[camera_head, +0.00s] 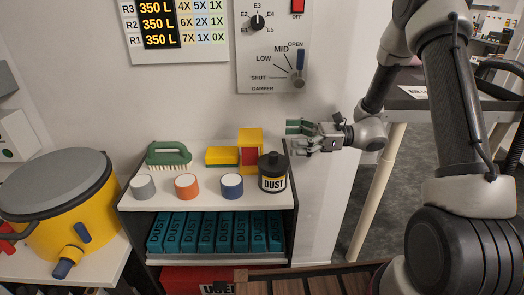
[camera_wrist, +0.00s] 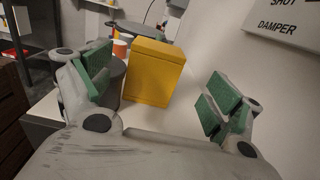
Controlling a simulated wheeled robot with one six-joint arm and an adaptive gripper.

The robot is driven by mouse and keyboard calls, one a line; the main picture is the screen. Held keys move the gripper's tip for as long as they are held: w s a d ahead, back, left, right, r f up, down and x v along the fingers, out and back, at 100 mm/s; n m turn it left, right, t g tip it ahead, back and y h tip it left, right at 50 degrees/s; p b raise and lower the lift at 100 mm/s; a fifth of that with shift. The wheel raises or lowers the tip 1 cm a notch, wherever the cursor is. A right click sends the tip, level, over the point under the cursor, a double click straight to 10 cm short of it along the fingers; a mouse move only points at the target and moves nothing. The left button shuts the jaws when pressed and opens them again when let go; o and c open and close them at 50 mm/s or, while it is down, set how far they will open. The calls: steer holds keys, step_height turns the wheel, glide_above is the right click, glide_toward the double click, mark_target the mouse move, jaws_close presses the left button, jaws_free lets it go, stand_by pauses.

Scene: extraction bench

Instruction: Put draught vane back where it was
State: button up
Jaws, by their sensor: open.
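No thing in view is labelled as the draught vane. A yellow upright box with a red front panel (camera_head: 249,156) stands at the back right of the white shelf top and may be it, but I cannot tell. In the wrist view, the yellow box (camera_wrist: 153,72) stands ahead, between the spread fingers and beyond their tips. My gripper (camera_head: 304,137) is open with green finger pads and nothing held, just right of the box, above the shelf's right edge. It also shows in the wrist view (camera_wrist: 155,92).
A black DUST jar (camera_head: 273,172) stands right in front of the box. A damper panel (camera_head: 273,50) hangs above.

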mark_target(257, 135)
steer(key=a, duration=1)
steer(key=shift+w+a, duration=0.15)
steer(key=shift+a, duration=0.05)
steer(key=shift+c, duration=0.5)
steer(key=c, duration=0.9)
steer(key=shift+o, duration=0.2)
steer(key=shift+r, duration=0.1)
